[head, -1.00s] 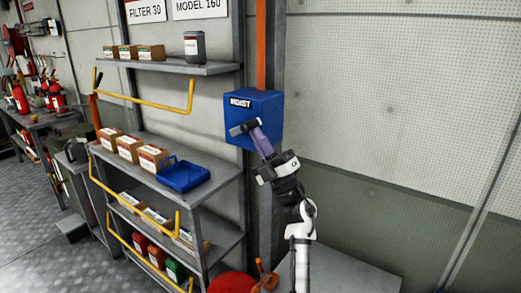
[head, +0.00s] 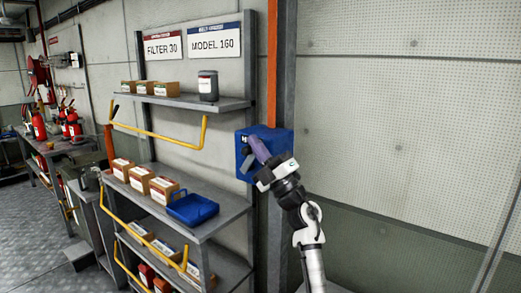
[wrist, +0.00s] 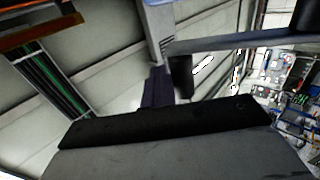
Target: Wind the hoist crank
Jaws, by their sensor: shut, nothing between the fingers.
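The blue hoist box (head: 284,143) is on the wall post right of the shelves, and my arm covers part of its front. My gripper (head: 256,146), with purple fingers, is shut and empty in front of the box. A dark piece that looks like the crank (head: 246,157) shows just left of the fingers. In the wrist view, the purple fingers (wrist: 157,88) are close to a dark cylindrical grip (wrist: 182,76) beside a grey bar (wrist: 235,43). I cannot tell whether they touch it.
Left of the box stands a shelf rack (head: 172,190) with cartons, a blue tray (head: 192,209) and a grey canister (head: 208,86). Yellow rails (head: 160,135) stick out in front of it. The wall on the right (head: 400,100) is bare.

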